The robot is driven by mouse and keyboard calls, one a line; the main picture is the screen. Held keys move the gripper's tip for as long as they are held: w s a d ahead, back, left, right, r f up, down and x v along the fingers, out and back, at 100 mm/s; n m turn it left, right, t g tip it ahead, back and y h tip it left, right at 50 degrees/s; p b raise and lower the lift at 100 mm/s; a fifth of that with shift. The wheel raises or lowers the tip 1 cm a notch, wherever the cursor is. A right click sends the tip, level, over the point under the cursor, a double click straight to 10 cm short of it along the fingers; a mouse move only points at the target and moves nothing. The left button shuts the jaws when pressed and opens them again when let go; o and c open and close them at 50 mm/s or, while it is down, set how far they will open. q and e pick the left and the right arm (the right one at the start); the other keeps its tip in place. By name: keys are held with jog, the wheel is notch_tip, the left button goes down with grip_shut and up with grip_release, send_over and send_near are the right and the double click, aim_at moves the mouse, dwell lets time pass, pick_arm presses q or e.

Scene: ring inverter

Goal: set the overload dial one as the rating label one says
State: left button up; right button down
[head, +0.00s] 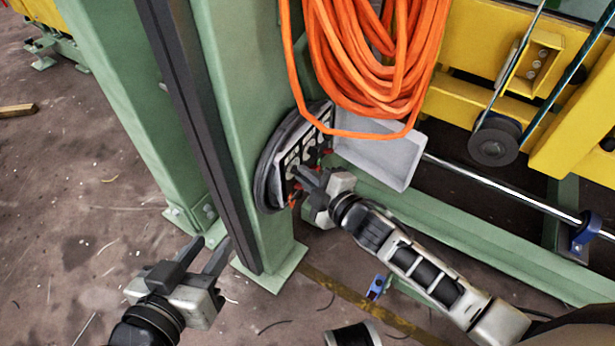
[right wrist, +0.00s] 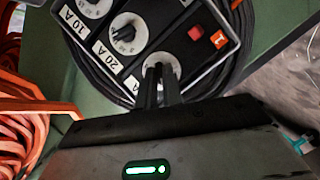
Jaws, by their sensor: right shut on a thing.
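The overload panel is a dark box (head: 268,178) on the green post, with a row of white round dials. In the right wrist view, the dial nearest the orange tag marked 1 (right wrist: 220,40) is a white disc (right wrist: 174,62). My right gripper (right wrist: 158,72) is shut on this dial's knob, hiding its pointer. The label beside it (right wrist: 131,84) is mostly hidden; only an A shows. The neighbouring dials (right wrist: 129,34) have labels reading 20 A (right wrist: 107,57) and 10 A (right wrist: 68,18). In the head view my right gripper (head: 299,178) is at the panel. My left gripper (head: 201,258) is open and empty, low left.
A red button (right wrist: 195,33) sits near the orange tag. An orange cable coil (head: 365,60) hangs above the panel, close to my right arm. A grey tray (head: 385,155) stands right of the panel. A metal rod (head: 500,192) runs behind. The floor at left is mostly free.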

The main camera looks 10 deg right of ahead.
pick_arm(q)
jog(key=shift+s+f, duration=0.1)
dwell(0.3)
pick_arm(e)
jog(key=c, duration=1.5)
grip_release()
jog(key=shift+c, duration=0.2)
